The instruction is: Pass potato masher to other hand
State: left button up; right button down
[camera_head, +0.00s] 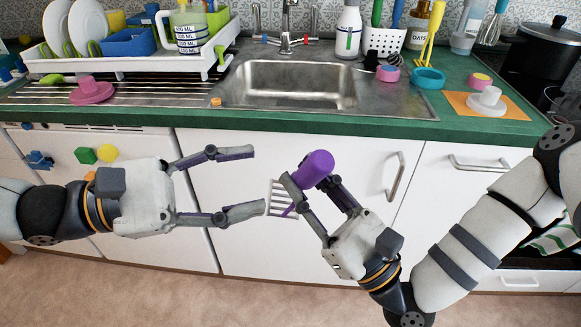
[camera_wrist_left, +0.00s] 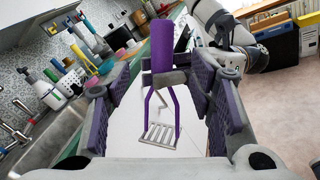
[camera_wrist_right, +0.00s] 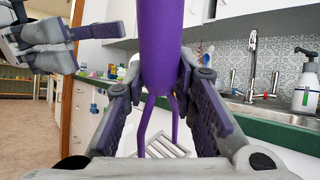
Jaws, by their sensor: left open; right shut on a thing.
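The potato masher has a purple handle (camera_head: 314,168) and a pale slotted head (camera_head: 282,202). My right gripper (camera_head: 309,181) is shut on it near the handle's lower end, in front of the cabinets. My left gripper (camera_head: 258,180) is open and empty to the left, its fingers pointing toward the masher. In the left wrist view the masher's handle (camera_wrist_left: 161,45) stands upright, with the slotted head (camera_wrist_left: 158,135) below, between the spread fingers in the picture. In the right wrist view the handle (camera_wrist_right: 160,45) rises between the right fingers, and the slotted head (camera_wrist_right: 170,148) is partly hidden.
Behind the grippers is a green counter edge (camera_head: 300,123) with a steel sink (camera_head: 295,85). White cabinet fronts lie below.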

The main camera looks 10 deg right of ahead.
aim_at(301, 171)
pick_arm(q)
jog(key=d, duration=0.3)
jog(key=w+d, duration=0.1)
jog(key=d, duration=0.4)
jog(key=shift+w+d, duration=0.15)
jog(key=shift+d, duration=0.2)
jog(key=shift+c, duration=0.5)
grip_shut()
pick_arm(e)
jog(key=c, duration=1.2)
grip_release()
jog(key=shift+c, duration=0.2)
